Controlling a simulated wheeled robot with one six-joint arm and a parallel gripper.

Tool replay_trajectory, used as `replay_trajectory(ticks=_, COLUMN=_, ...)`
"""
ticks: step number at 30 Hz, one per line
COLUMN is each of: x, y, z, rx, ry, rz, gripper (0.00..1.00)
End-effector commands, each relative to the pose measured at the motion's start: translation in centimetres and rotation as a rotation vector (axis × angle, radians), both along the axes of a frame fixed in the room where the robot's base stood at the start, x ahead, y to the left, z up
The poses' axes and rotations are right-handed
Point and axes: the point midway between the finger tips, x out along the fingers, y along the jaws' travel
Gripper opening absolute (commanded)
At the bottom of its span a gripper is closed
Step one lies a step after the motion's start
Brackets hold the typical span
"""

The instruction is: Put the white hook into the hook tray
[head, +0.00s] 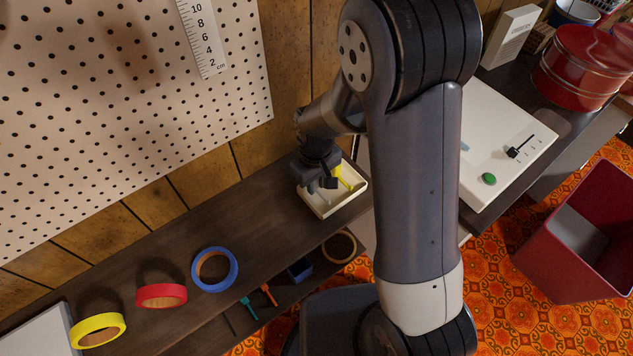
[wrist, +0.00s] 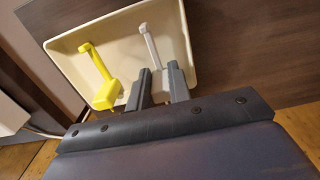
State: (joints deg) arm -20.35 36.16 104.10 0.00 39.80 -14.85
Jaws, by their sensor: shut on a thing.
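The hook tray (head: 346,203) is a shallow cream tray on the dark wooden shelf, near its right end. In the wrist view, the tray (wrist: 68,62) fills the upper middle. A yellow hook (wrist: 97,65) lies in its left part; it also shows in the head view (head: 341,174). The white hook (wrist: 150,44) runs up from between my fingers, over the tray's inside. My gripper (wrist: 161,84) is shut on its near end. In the head view, my gripper (head: 324,184) is low over the tray. I cannot tell whether the white hook touches the tray floor.
Blue (head: 215,270), red (head: 161,296) and yellow (head: 98,330) tape rings lie along the shelf to the left. Small teal and orange tools (head: 268,294) sit on a lower level in front. A pegboard (head: 120,110) stands behind. Bare shelf (head: 265,215) lies left of the tray.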

Motion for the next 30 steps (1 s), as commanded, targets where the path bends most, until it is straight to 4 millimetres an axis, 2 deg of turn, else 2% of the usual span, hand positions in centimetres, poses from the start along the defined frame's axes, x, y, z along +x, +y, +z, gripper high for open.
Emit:
replay_trajectory(ticks=3, x=-0.01, y=-0.01, z=-0.67, rx=0.0, ry=0.0, rz=0.0, gripper=0.0)
replay_trajectory(ticks=14, x=0.01, y=0.0, z=-1.18, rx=0.001, ry=-0.001, rz=-0.001, gripper=0.0)
replay_trajectory(ticks=15, x=0.01, y=0.0, z=-0.99, rx=0.001, ry=-0.001, rz=-0.001, gripper=0.22)
replay_trajectory(ticks=21, x=0.01, y=0.01, z=-0.97, rx=0.001, ry=-0.001, rz=-0.001, gripper=0.39)
replay_trajectory(ticks=30, x=0.01, y=0.0, z=-0.79, rx=0.001, ry=-0.001, rz=-0.001, gripper=0.41)
